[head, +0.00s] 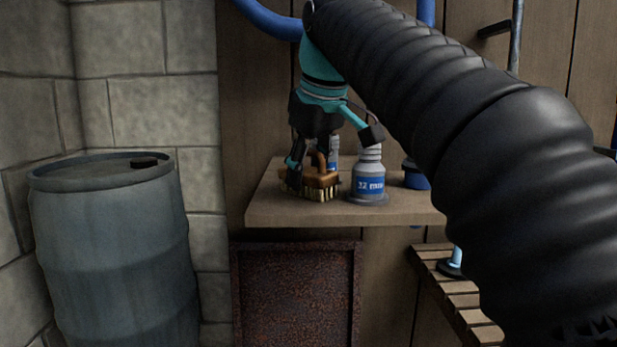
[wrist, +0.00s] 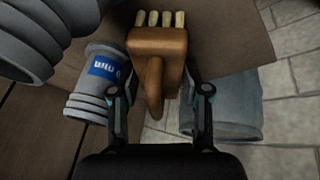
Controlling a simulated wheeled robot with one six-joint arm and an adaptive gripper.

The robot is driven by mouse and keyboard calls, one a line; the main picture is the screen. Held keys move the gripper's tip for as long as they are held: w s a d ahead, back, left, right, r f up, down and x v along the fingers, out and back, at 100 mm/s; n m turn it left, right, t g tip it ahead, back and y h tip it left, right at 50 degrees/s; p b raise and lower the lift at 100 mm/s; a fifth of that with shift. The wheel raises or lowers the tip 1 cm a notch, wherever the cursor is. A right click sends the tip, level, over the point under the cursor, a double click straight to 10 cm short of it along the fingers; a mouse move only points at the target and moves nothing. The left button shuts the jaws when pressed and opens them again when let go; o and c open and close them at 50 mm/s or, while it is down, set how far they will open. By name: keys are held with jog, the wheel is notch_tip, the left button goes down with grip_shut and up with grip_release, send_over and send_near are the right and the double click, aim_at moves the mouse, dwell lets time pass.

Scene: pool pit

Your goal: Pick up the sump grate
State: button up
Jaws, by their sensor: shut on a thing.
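My gripper (head: 308,166) is shut on a brown wooden scrubbing brush (head: 318,180) with pale bristles, at the shelf. In the wrist view the brush (wrist: 157,50) lies between the two fingers (wrist: 160,92), with its curved handle pointing toward my palm. I cannot tell whether the bristles touch the shelf. A dark, rusty, framed panel (head: 297,295) stands upright below the shelf in the head view. It may be the sump grate, but its face is too dark to tell. My gripper is above it and apart from it.
The wooden shelf (head: 258,209) also holds a grey bottle with a blue label (head: 369,184), close right of the brush, and a blue item (head: 416,176). A blue-grey drum (head: 110,240) stands at left. A slatted bench (head: 450,300) is at lower right.

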jog(key=o, duration=1.4)
jog(key=shift+c, duration=0.2)
jog(key=p+v, duration=0.2)
jog(key=v, duration=0.9)
jog(key=shift+r, duration=0.3)
jog(key=shift+s+r, duration=0.1)
jog(key=shift+r, duration=0.05)
jog(key=shift+c, duration=0.3)
jog(key=shift+r, duration=0.1)
jog(key=c, duration=0.5)
